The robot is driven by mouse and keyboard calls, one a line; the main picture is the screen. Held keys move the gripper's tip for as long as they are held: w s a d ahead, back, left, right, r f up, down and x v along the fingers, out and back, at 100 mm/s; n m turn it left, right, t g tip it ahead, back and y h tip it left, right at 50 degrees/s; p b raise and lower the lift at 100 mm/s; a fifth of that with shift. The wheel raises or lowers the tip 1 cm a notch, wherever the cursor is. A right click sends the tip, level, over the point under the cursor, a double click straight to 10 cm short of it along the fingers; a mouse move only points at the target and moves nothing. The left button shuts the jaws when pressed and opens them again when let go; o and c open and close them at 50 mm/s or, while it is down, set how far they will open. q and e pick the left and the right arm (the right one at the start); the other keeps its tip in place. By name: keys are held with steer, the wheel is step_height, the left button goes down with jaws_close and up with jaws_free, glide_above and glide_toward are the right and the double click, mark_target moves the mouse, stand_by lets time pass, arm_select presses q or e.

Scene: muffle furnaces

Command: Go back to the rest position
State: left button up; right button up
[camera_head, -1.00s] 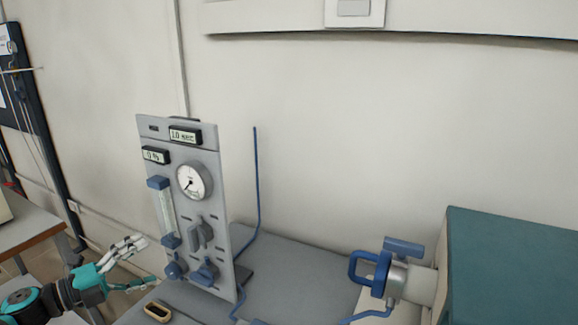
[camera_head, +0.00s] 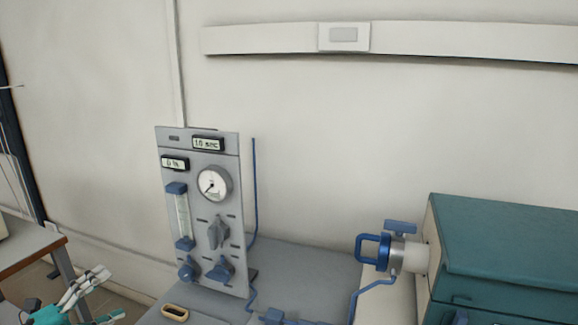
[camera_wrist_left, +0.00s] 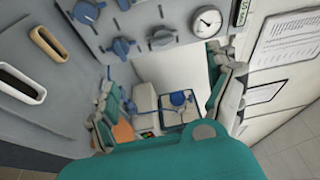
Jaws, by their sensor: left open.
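My left gripper (camera_head: 96,295) shows at the lower left of the head view, cut off by the bottom edge. Its fingers are apart and hold nothing. It is to the left of the grey control panel (camera_head: 205,262) and clear of it. In the left wrist view the two fingers (camera_wrist_left: 168,108) are spread wide, with the panel's knobs and gauge seen beyond them. My right gripper is not in view.
The panel carries a round gauge (camera_head: 214,184), knobs and a flow tube. A teal furnace (camera_head: 505,245) with a blue-handled fitting (camera_head: 373,250) stands at the right. A side table (camera_head: 28,245) is at the left. Thin blue pipes run over the grey bench (camera_head: 305,275).

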arm_select(q)
steer(key=s+d+f+n+y, duration=0.3)
steer(key=f+n+y, duration=0.3)
steer(key=f+n, duration=0.25)
steer(key=s+d+f+n+y, duration=0.3)
steer(key=f+n+y, duration=0.35)
steer(key=n, duration=0.25)
steer(key=s+d+f+n+g+h, duration=0.1)
steer(key=s+d+f+n+g, duration=0.1)
steer(key=s+d+g, duration=0.35)
steer(key=s+d+f+n+g, duration=0.2)
steer(key=s+f, duration=0.1)
steer(key=s, duration=0.6)
steer(key=s+d+f+n+g+h, duration=0.15)
steer(key=s+d+g, duration=0.25)
steer(key=s, duration=0.4)
step_height(320, 180, down, 27)
steer(key=s, duration=0.1)
steer(key=s+a+f+g+y, duration=0.1)
steer(key=s+a+f+g, duration=0.1)
steer(key=s+f, duration=1.4)
steer(key=shift+s+a, duration=0.35)
steer(key=shift+a, duration=0.35)
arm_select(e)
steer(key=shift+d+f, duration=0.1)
